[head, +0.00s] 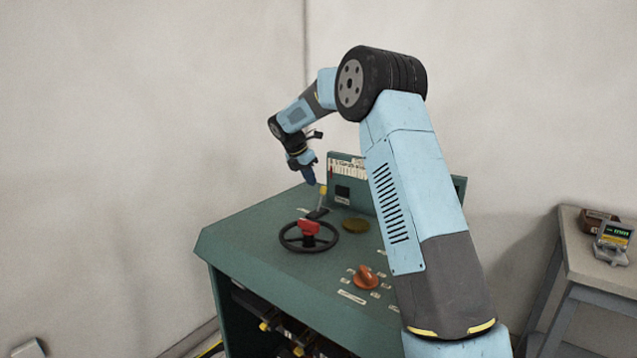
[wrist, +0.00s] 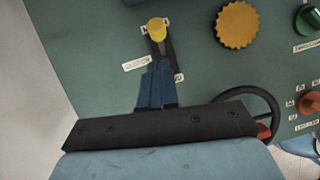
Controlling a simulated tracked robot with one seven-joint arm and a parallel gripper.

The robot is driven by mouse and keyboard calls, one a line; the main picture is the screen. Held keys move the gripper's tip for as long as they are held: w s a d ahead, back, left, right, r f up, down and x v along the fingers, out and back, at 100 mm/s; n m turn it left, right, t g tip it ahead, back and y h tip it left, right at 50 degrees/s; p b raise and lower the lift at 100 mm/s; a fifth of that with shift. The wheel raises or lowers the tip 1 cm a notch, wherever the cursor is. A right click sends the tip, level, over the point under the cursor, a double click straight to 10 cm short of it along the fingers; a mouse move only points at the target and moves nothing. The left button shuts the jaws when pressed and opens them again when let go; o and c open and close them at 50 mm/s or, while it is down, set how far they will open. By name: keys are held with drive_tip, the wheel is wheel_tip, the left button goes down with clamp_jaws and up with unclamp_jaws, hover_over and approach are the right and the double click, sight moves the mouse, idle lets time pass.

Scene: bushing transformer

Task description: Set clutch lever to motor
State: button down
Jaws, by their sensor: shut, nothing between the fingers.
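The clutch lever (head: 323,191) is a thin lever with a yellow knob, standing from a dark slot plate on the green console top. In the wrist view the yellow knob (wrist: 157,29) is at the upper middle, with the dark slot running below it. My gripper (head: 311,181) points down just to the upper left of the knob in the head view. Its blue fingers (wrist: 156,66) are shut and empty, just below the knob in the wrist view. They hide part of the slot. I cannot tell whether they touch the lever. Small white labels (wrist: 137,64) flank the slot; their text is unreadable.
A black handwheel (head: 292,244) with a red part stands in front of the lever. A yellow round knob (head: 356,225) is to the right, and an orange knob (head: 367,278) nearer me. An upright panel (head: 345,185) rises behind. A side table (head: 592,258) stands far right.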

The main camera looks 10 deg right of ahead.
drive_tip(key=w+v, duration=0.1)
drive_tip(key=v, duration=0.8)
drive_tip(key=shift+s+d+r, duration=0.2)
drive_tip(key=shift+d+r, duration=0.05)
drive_tip(key=shift+r, duration=0.1)
